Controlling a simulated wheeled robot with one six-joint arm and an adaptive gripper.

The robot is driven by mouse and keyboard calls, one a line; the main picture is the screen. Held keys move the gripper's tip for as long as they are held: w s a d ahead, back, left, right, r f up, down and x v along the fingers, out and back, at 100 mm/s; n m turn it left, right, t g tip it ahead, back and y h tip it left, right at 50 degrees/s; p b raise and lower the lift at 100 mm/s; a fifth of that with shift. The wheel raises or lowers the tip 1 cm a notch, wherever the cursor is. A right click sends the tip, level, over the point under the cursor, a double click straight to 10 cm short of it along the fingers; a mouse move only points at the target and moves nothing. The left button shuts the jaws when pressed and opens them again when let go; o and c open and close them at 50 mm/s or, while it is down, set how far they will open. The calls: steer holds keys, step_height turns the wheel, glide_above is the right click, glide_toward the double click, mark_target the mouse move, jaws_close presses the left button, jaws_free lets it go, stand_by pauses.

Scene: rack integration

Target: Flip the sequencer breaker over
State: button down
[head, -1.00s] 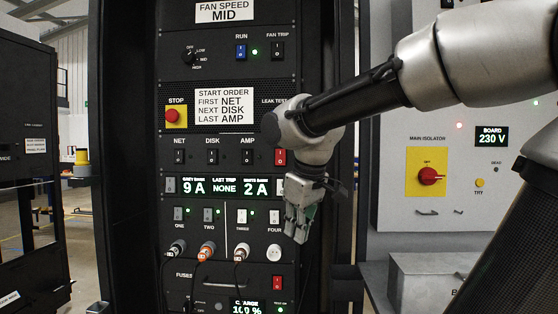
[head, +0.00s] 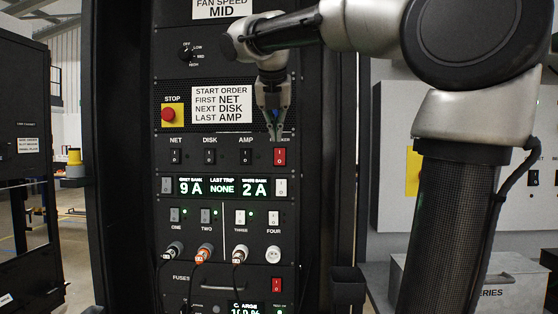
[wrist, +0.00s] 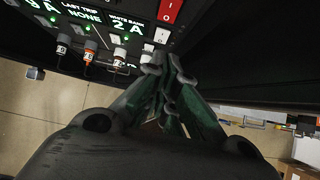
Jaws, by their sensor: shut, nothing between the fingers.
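The sequencer breaker (head: 279,156) is a red rocker switch marked I and O, at the right end of the row with NET, DISK and AMP. Its label is partly hidden behind my gripper. It also shows at the top edge of the wrist view (wrist: 170,11), cut off. My gripper (head: 276,136) points down just above the breaker in the head view, its fingers shut and empty. In the wrist view the fingertips (wrist: 166,68) are together, below the red switch in the picture. I cannot tell whether they touch the panel.
Black NET (head: 176,156), DISK (head: 210,156) and AMP (head: 246,156) switches sit left of the breaker. A display (head: 222,187) and white switches lie below it. A red stop button (head: 169,115) is at upper left. Plugged cables (head: 204,252) stick out lower down.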

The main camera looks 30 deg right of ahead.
mark_target(280, 159)
steer(key=shift+f, duration=0.1)
stand_by(0.3)
steer(key=x, duration=0.4)
steer(key=w+x, duration=0.1)
steer(key=x, duration=0.3)
steer(key=d+r+x, duration=0.1)
steer(key=x, duration=0.3)
steer(key=shift+w+r, duration=0.1)
steer(key=shift+w, duration=0.05)
steer(key=shift+w+d, duration=0.25)
steer(key=shift+w, duration=0.2)
steer(key=shift+w+d, duration=0.2)
